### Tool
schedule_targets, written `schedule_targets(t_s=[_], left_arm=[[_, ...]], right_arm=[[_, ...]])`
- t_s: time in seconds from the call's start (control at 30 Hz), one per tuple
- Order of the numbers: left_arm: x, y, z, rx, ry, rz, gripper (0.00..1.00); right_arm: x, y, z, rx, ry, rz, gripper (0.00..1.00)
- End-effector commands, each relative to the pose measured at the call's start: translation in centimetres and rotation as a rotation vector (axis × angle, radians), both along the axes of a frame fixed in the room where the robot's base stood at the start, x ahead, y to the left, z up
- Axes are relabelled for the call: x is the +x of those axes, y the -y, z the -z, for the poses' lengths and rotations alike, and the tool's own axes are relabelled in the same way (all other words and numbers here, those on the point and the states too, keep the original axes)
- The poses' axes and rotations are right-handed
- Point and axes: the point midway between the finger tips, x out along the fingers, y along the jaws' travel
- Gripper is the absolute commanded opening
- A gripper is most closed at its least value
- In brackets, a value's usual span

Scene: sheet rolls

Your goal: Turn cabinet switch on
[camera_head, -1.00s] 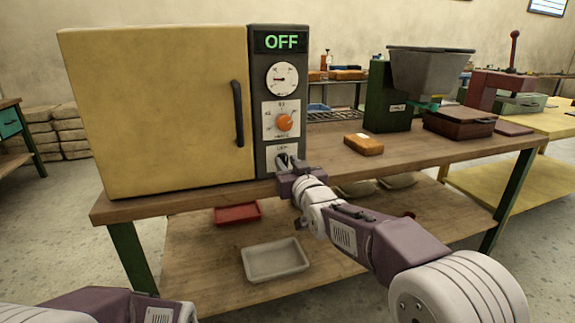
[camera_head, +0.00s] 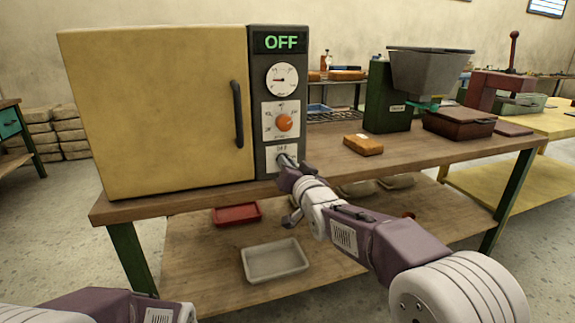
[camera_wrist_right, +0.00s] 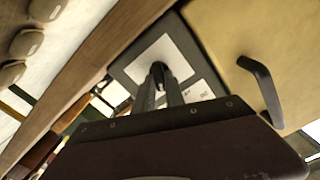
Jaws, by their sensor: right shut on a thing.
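The yellow cabinet (camera_head: 160,110) stands on the wooden table, its door closed. Its dark control panel (camera_head: 263,95) has a green display (camera_head: 280,42) reading OFF, a round gauge (camera_head: 283,79) and an orange knob (camera_head: 284,123). Below these is a white switch plate (camera_head: 274,153) marked OFF. My right gripper (camera_head: 286,161) is at that plate, its fingers shut on the dark switch (camera_wrist_right: 158,70), which also shows in the right wrist view. The fingers cover most of the switch in the head view. My left arm shows at the bottom left; its gripper is out of view.
The black door handle (camera_head: 238,114) is left of the panel. An orange block (camera_head: 363,145) lies on the table to the right, near a green machine with a grey hopper (camera_head: 430,72). A red tray (camera_head: 237,213) and a pale tray (camera_head: 275,262) sit on the lower shelf.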

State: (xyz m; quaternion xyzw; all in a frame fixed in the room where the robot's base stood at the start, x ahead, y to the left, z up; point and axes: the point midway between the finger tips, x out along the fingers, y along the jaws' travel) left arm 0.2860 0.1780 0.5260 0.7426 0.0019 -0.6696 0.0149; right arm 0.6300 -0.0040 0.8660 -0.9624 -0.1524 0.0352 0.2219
Motion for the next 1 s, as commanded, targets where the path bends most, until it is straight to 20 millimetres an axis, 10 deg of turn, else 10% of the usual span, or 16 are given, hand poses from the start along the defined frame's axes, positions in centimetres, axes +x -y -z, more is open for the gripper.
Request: schedule_targets(t_s=[1.0], left_arm=[[0.0,0.0,-0.56,0.0,0.0,0.0,0.99]], right_arm=[[0.08,0.25,0.31,0.866,-0.283,0.001,0.0]])
